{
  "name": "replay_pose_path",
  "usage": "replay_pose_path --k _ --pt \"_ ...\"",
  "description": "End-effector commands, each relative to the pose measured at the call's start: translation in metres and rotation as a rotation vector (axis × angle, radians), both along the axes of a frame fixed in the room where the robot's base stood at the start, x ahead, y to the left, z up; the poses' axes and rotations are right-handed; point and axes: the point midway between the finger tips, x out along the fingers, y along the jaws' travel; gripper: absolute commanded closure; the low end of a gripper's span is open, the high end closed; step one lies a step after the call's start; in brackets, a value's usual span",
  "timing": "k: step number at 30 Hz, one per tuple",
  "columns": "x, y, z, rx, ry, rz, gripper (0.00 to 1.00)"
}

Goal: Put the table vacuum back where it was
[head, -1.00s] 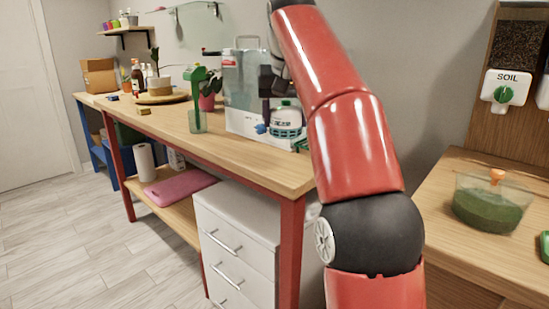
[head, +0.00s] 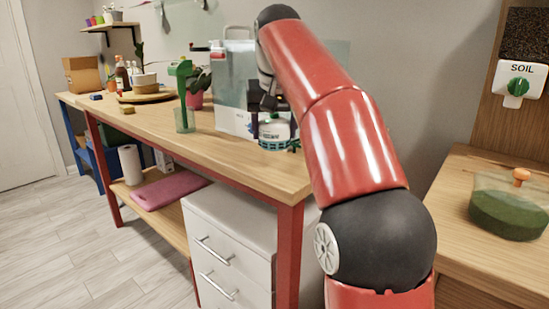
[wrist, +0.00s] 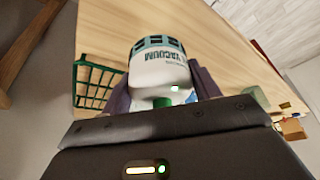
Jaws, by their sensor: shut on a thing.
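The table vacuum (head: 275,131) is a small white rounded body with dark lettering and a teal slotted rim. It is over the right part of the wooden workbench (head: 240,160) in the head view. My gripper (head: 267,104) is shut on it from above. In the wrist view the vacuum (wrist: 160,66) sits between my two dark fingers (wrist: 163,96), with its "VACUUM" lettering showing. A green button or light shows on it. I cannot tell whether its rim touches the bench top.
A green mesh basket (wrist: 96,85) is beside the vacuum. A large clear container (head: 230,88) stands behind it. A clear cup with a green tool (head: 184,118) and a potted plant (head: 195,98) are to the left. The front bench strip is clear.

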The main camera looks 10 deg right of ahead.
Motion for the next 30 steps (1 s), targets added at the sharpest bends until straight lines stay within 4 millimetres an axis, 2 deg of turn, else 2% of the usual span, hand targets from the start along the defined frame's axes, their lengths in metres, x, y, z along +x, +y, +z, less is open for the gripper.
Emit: replay_pose_path --k 9,25,26,30 --pt "-0.001 0.000 -0.039 0.000 -0.002 0.000 0.72" --pt "0.000 0.000 -0.050 0.000 -0.002 -0.001 0.72" --pt "0.000 0.000 -0.050 0.000 -0.001 -0.001 0.35" --pt "0.000 0.000 -0.049 0.000 -0.001 -0.001 0.17"
